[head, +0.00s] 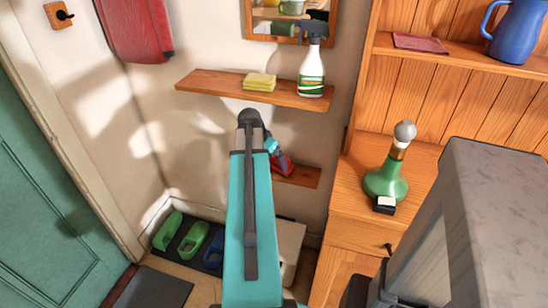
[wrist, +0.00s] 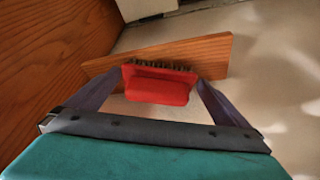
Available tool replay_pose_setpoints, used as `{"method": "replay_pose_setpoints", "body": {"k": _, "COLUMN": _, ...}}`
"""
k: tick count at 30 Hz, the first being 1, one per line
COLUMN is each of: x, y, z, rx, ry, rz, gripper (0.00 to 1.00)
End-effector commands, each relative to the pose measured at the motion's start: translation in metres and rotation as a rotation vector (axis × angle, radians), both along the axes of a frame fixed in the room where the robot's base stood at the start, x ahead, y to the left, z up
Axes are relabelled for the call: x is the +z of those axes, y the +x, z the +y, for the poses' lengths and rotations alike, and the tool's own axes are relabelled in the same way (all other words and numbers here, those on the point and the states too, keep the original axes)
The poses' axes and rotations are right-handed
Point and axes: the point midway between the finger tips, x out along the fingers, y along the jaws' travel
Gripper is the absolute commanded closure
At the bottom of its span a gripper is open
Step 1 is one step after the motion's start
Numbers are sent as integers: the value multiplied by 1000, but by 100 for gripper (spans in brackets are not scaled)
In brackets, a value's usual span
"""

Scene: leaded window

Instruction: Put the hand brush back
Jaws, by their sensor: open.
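The hand brush is red with dark bristles. In the wrist view the brush (wrist: 158,88) lies between the two fingers of my gripper (wrist: 163,84), which is open around it. I cannot tell whether either finger touches it. The bristles are at its far side, against the lower wooden shelf (wrist: 208,52). In the head view part of the brush (head: 285,164) shows at the lower shelf (head: 307,178), beside my gripper (head: 275,152). My arm hides the rest of the brush and the left part of that shelf.
The upper shelf (head: 222,87) holds a yellow sponge (head: 260,82) and a spray bottle (head: 312,75). A wooden cabinet (head: 355,228) stands close on the right, with a green bottle (head: 386,181) on top. Shoes (head: 193,240) lie on a floor tray at lower left.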

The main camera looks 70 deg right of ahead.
Motion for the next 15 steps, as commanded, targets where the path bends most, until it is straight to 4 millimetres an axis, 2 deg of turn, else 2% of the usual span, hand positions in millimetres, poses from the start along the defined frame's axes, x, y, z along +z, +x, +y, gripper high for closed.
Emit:
{"method": "replay_pose_setpoints", "body": {"k": 1, "x": 0, "y": 2, "z": 9, "rx": 1, "ry": 0, "rz": -1, "gripper": 0}}
{"method": "replay_pose_setpoints", "body": {"k": 15, "x": 0, "y": 22, "z": 66, "rx": 2, "ry": 0, "rz": 0, "gripper": 0}}
